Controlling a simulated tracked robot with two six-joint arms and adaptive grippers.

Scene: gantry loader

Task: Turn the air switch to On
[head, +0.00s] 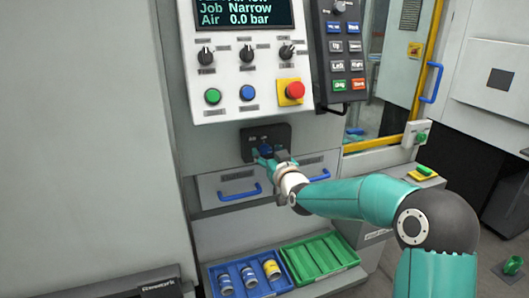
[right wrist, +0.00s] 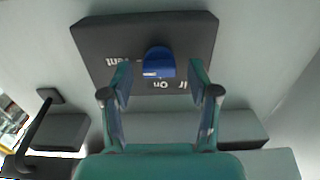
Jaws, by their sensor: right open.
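The air switch is a blue knob (right wrist: 159,62) on a dark plate (right wrist: 100,40) in the right wrist view, where the plate appears upside down. White lettering beside the knob reads partly "ir On", with part of another word to its left. In the head view the dark plate (head: 249,137) sits below the control panel, its blue knob (head: 265,149) partly covered by my gripper. My right gripper (right wrist: 160,78) is open, with one finger on each side of the knob. I see gaps beside the knob and cannot tell any contact. My left gripper is not in view.
The control panel (head: 231,115) above has knobs, buttons and a display (head: 243,14) reading "Air 0.0 bar". Drawers with blue handles (head: 240,194) lie just below the switch. A blue tray (head: 223,295) with several cans and a green tray (head: 330,249) stand lower down.

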